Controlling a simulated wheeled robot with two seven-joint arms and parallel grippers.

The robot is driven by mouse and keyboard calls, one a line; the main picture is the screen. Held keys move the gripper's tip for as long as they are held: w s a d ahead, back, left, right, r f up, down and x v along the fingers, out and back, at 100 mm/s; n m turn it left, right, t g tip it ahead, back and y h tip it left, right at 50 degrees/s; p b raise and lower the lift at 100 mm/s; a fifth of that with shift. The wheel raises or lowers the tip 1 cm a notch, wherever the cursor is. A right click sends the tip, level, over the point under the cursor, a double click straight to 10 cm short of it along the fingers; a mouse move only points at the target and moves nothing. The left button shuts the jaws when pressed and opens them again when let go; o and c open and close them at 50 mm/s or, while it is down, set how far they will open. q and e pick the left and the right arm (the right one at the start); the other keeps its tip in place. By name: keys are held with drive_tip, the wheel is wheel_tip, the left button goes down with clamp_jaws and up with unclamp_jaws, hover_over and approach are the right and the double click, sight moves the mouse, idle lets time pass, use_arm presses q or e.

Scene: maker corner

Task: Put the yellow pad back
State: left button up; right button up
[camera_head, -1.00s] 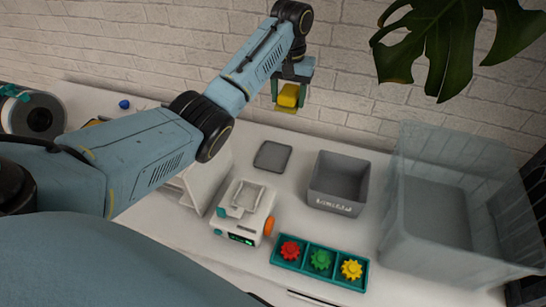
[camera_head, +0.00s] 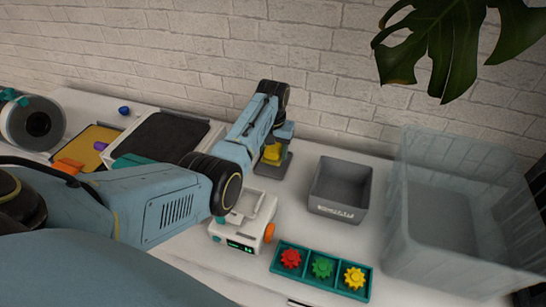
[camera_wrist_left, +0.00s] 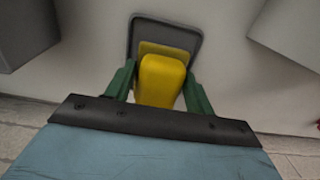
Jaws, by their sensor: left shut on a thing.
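The yellow pad (camera_head: 271,154) is held in my left gripper (camera_head: 273,148). In the left wrist view, the yellow pad (camera_wrist_left: 161,78) has a rounded block on a thinner flat plate, and the green fingers of my left gripper (camera_wrist_left: 160,88) close on both its sides. The pad is over the dark grey square mat (camera_head: 286,163), within its outline; the mat's rim also shows in the left wrist view (camera_wrist_left: 195,30). I cannot tell whether the pad touches the mat. My right gripper is not in view.
A grey open bin (camera_head: 339,207) stands right of the mat, with a large clear bin (camera_head: 440,262) beyond. A white device (camera_head: 243,222) with an orange knob and a teal tray (camera_head: 306,277) of three gears are in front. A black-topped panel (camera_head: 165,135) lies left.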

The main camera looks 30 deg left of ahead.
sight(273, 147)
use_arm(q)
wheel_tip(273, 147, down, 3)
drive_tip(key=shift+r+b, duration=0.2)
drive_tip(key=shift+b, duration=0.15)
drive_tip(key=shift+f, duration=0.1)
drive_tip(key=o, duration=1)
wheel_tip(273, 147, up, 12)
drive_tip(key=p, duration=0.3)
drive_tip(key=shift+r, duration=0.2)
